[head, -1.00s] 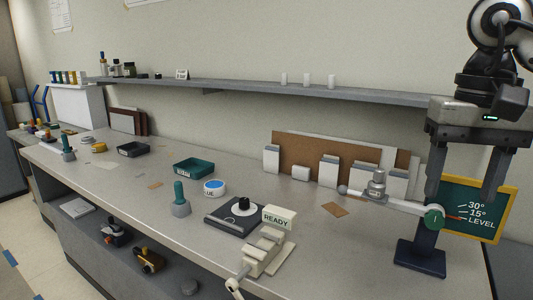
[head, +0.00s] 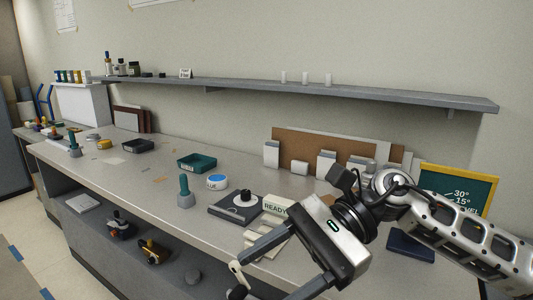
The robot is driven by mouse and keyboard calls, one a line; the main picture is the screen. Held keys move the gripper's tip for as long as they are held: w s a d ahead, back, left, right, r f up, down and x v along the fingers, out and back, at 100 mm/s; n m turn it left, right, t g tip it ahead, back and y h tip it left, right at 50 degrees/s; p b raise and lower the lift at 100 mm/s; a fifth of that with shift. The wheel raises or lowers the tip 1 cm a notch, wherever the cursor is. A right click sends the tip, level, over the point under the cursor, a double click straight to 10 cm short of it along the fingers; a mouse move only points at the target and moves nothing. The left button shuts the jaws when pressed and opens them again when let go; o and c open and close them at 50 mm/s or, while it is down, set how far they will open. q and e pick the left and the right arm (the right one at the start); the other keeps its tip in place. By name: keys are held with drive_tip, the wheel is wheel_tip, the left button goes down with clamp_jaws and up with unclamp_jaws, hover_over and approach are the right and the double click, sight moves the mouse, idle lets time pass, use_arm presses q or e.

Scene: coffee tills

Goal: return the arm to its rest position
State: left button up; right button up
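My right arm comes in from the right edge in the head view, and its gripper (head: 272,268) is low over the front right part of the counter. Its two dark fingers point down and left, spread well apart, with nothing seen between them. The gripper body and wrist cover part of the beige clamp device (head: 262,246), the READY sign (head: 275,205) and the stand with the angle board (head: 468,187). I cannot tell whether the fingers touch the device. My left gripper is not in the view.
A grey counter (head: 125,178) runs along the wall under a shelf (head: 300,92). A dark square plate with a round knob (head: 236,203), a green-handled stamp (head: 185,192), a blue-lidded tub (head: 216,182) and a teal tray (head: 197,162) stand left of the gripper.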

drive_tip(key=w+a+f+m+t+y, duration=0.1)
drive_tip(key=w+f+m+t+y, duration=0.2)
drive_tip(key=m+t, duration=0.85)
drive_tip(key=w+m+t+y, duration=0.2)
drive_tip(key=m+t+y, duration=0.35)
drive_tip(key=m, duration=1.25)
drive_tip(key=d+f+m+t+h, duration=0.35)
drive_tip(key=f+m+h, duration=0.25)
drive_tip(key=f+m, duration=0.3)
drive_tip(key=d+f+m+t+h, duration=0.2)
drive_tip(key=d+f+m+h, duration=0.2)
drive_tip(key=f+m+h, duration=0.5)
drive_tip(key=s+d+f+m+g+h, duration=0.3)
drive_tip(key=s+d+f+m+g, duration=0.3)
drive_tip(key=s+f+m, duration=0.6)
wheel_tip(320, 180, down, 3)
drive_tip(key=shift+s+d+r, duration=0.2)
drive_tip(key=shift+d, duration=0.5)
drive_tip(key=shift+m, duration=0.25)
